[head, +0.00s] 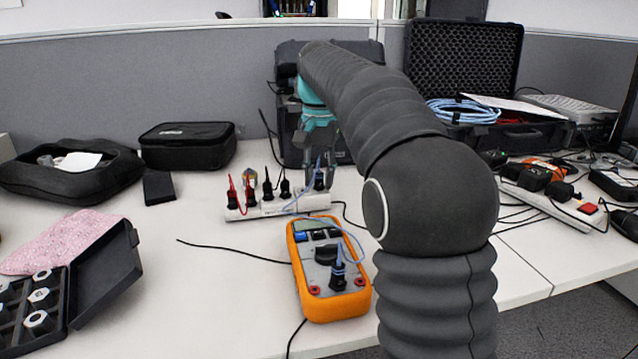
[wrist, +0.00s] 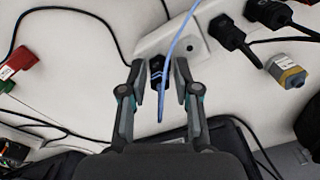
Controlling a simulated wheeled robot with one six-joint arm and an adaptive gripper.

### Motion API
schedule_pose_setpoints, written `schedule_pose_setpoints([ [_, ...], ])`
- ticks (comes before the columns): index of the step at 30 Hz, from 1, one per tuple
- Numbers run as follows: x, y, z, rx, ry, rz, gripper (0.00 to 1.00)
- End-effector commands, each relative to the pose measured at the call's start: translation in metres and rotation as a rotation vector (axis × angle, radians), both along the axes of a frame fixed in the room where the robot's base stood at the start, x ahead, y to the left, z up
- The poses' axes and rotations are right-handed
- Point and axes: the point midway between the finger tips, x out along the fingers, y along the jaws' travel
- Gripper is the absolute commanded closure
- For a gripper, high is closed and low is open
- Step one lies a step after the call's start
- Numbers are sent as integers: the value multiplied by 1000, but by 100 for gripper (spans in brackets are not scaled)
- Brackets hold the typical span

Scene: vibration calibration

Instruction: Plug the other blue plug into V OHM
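The orange multimeter (head: 298,275) lies on the table in the head view. One dark plug with blue bands (head: 338,278) stands in its socket area, between two red-ringed sockets; the V OHM label is too small to read. The other blue-banded plug (wrist: 157,72) stands at one end of the white holder strip (head: 262,212), with the blue cable (wrist: 178,45) rising from it. My gripper (wrist: 160,80) is over this plug. Its fingers are on either side, with a visible gap to each. In the head view, my gripper (head: 325,170) is at the strip's right end.
Several black and red plugs (head: 250,190) stand along the strip to the left of my gripper. A black case (head: 290,125) stands close behind. A power strip with adapters (head: 550,200) is at the right. The table left of the multimeter is mostly clear.

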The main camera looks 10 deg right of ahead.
Motion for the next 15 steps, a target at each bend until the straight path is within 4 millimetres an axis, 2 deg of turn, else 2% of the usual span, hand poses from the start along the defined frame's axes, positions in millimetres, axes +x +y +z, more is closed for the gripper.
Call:
schedule_pose_setpoints([
  [1, 0, 0, 0, 0, 0, 0, 89],
  [3, 0, 0, 0, 0, 0, 0, 100],
  [15, 0, 0, 2, 0, 0, 0, 100],
])
